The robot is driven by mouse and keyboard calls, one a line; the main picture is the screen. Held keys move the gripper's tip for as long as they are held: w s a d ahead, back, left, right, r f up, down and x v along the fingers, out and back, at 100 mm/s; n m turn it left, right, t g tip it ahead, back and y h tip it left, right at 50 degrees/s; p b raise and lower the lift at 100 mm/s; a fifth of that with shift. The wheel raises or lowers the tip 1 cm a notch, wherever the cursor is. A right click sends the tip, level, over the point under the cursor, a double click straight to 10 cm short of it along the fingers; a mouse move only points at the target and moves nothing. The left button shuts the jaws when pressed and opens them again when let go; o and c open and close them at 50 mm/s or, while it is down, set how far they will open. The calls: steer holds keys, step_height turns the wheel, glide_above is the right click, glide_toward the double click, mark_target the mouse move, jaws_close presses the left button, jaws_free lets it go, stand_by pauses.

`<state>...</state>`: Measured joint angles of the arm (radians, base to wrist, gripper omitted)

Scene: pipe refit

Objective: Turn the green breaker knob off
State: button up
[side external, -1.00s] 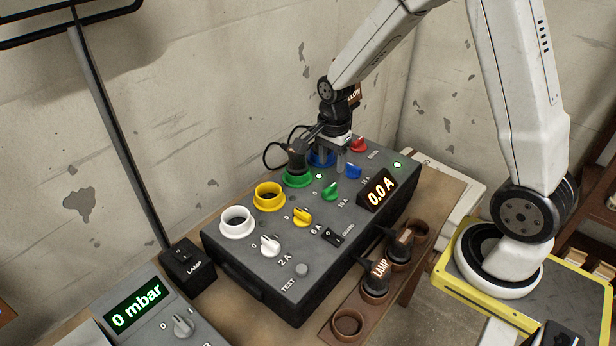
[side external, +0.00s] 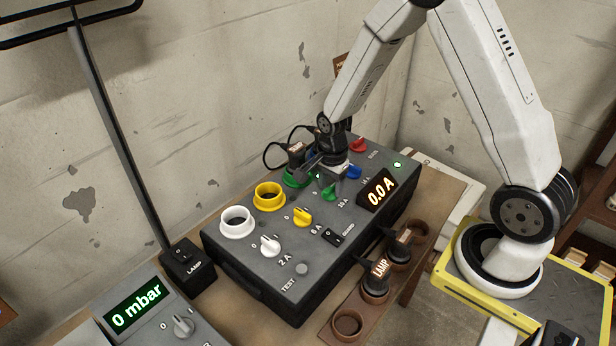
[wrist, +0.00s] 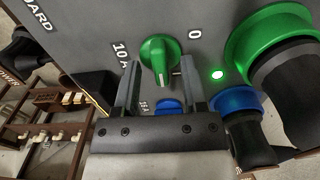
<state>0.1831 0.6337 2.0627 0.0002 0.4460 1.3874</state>
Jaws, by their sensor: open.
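The green breaker knob (wrist: 158,58) sits on the grey panel in the wrist view, between the markings "10 A" and "0", with a white line at its lower end. My gripper (wrist: 160,68) is open, its two fingers to the left and right of the knob; whether they touch it I cannot tell. In the side view my gripper (side external: 327,180) is low over the panel and partly covers the green knob (side external: 329,193). A small green light (wrist: 217,73) is lit beside the knob.
A black plug (wrist: 295,95) stands in the green socket (wrist: 265,35), close to my right finger. The blue socket (wrist: 236,100) and blue knob (wrist: 168,106) are close by. Yellow (side external: 302,216) and white (side external: 270,245) knobs are nearer the camera.

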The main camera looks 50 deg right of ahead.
jaws_close()
steer(key=shift+n, duration=0.5)
steer(key=n, duration=0.3)
steer(key=shift+n, duration=0.3)
steer(key=n, duration=1.3)
steer(key=shift+n, duration=0.3)
